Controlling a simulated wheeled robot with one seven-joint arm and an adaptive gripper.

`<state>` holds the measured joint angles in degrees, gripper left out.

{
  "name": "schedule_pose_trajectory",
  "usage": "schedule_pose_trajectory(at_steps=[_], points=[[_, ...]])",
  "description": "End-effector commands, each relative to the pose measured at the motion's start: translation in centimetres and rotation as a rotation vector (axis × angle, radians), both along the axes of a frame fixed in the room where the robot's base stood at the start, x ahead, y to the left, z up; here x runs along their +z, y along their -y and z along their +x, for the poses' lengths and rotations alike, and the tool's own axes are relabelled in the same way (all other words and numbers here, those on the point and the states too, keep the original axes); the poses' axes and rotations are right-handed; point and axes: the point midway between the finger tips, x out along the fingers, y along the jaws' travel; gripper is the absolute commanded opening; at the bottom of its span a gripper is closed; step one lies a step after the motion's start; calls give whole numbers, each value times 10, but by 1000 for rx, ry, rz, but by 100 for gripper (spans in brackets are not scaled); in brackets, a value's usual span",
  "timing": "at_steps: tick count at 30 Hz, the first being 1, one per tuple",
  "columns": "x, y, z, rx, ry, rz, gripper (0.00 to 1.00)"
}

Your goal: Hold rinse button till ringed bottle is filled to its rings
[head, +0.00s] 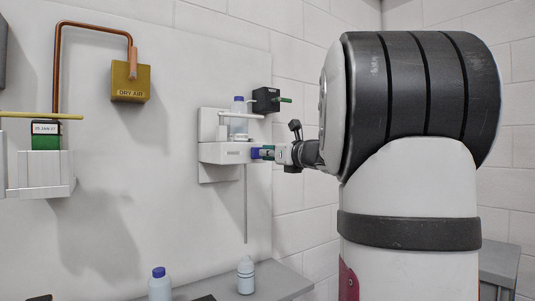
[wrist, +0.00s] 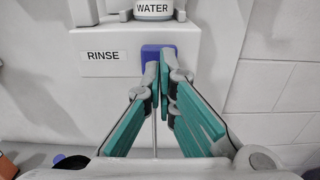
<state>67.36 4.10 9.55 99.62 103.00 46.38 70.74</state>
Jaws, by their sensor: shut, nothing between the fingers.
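My gripper (head: 272,153) is shut and empty, its green-padded fingers reaching the front of the white rinse unit on the wall. In the wrist view the closed fingertips (wrist: 158,72) overlap the lower part of the blue button (wrist: 158,49), right of the RINSE label (wrist: 103,56). They look to be at the button; how far it is pressed I cannot tell. A thin tube (head: 245,205) hangs from the unit. Below its end a pale bottle (head: 245,277) stands upright on the shelf; faint bands show on it, but its water level is too small to read.
A blue-capped bottle (head: 160,286) stands further left. A water bottle (head: 239,115) sits on top of the rinse unit (head: 215,152). A dark box with a green knob (head: 285,100) is just above right. A DRY AIR box (head: 131,82) and copper pipe are left.

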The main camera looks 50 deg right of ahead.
Motion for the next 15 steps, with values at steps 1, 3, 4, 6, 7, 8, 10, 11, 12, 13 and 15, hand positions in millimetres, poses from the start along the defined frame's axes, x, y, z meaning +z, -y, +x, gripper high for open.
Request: schedule_pose_trajectory(at_steps=[1, 3, 4, 6, 7, 8, 10, 11, 12, 13, 15], points=[[0, 2, -1, -1, -1, 1, 0], [-1, 1, -8, -3, -1, -1, 0], [-1, 0, -12, -4, -1, -1, 0], [-1, -2, -21, -5, -1, -2, 0], [-1, -3, -24, -4, -1, -1, 0], [-1, -3, -28, -5, -1, 0, 0], [0, -5, -38, -6, 0, -1, 0], [-1, -6, -43, -6, -1, 0, 0], [-1, -7, -49, -7, -1, 0, 0], [-1, -9, -53, -6, -1, -1, 0], [-1, -11, -65, -7, -2, -1, 0]])
